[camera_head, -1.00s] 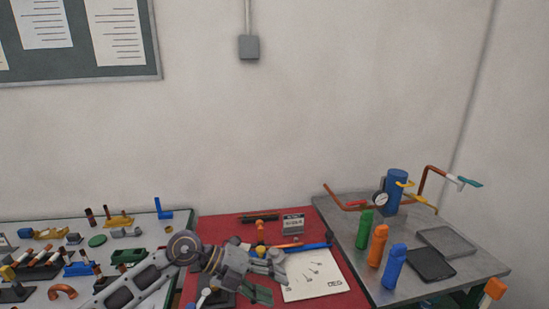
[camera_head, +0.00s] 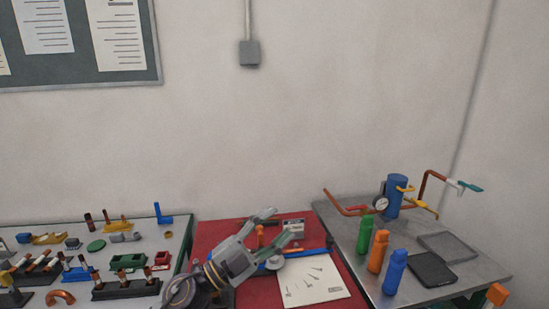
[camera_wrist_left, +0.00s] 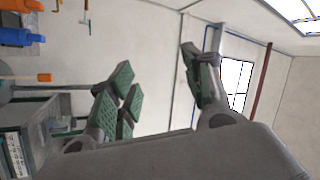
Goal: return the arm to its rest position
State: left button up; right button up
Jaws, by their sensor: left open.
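My left gripper (camera_head: 279,226) is above the red mat (camera_head: 213,233) in the head view. Its fingers are spread apart and empty, pointing up and to the right. In the left wrist view its green-padded fingers (camera_wrist_left: 160,80) stand wide apart with only wall and room between them. My left arm comes in from the bottom, left of the white sheet. My right gripper is in neither view.
A white sheet (camera_head: 312,281) lies on the mat. On the right table (camera_head: 440,284) stand green (camera_head: 364,236), orange (camera_head: 378,251) and blue bottles (camera_head: 395,272) and a blue cylinder with pipes (camera_head: 396,199). The left table (camera_head: 178,236) holds several pipe parts.

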pick_arm(q)
jog(key=w+a+f+n+t+y, duration=0.3)
jog(key=a+n+t+y, duration=0.1)
jog(key=a+n+y, duration=0.3)
jog(key=w+a+f+n+t+y, duration=0.25)
jog(key=a+n+t+y, duration=0.2)
jog(key=n+y, duration=0.3)
jog(key=s+a+f+n+g+y, duration=0.25)
jog(key=a+f+g, duration=0.2)
jog(key=f, duration=0.35)
jog(key=s+a+f+n+g+y, duration=0.25)
jog(key=a+f+n, duration=0.2)
jog(key=f, duration=0.35)
jog(key=s+a+f+g, duration=0.1)
jog(key=s+f+g, duration=0.5)
jog(key=s, duration=0.4)
jog(key=s+a+f+g, duration=0.1)
jog(key=s+f+g, duration=0.4)
jog(key=s+f, duration=0.4)
notch_tip(320, 180, down, 32)
jog(key=s, duration=0.3)
jog(key=s+a+f+g, duration=0.1)
jog(key=s+a+f, duration=0.1)
jog(key=s+f, duration=0.8)
jog(key=s+a+f, duration=0.3)
jog(key=s+f, duration=0.7)
jog(key=s, duration=0.1)
jog(key=shift+s+m+g, duration=0.35)
jog(key=shift+m, duration=0.1)
jog(key=shift+a, duration=0.15)
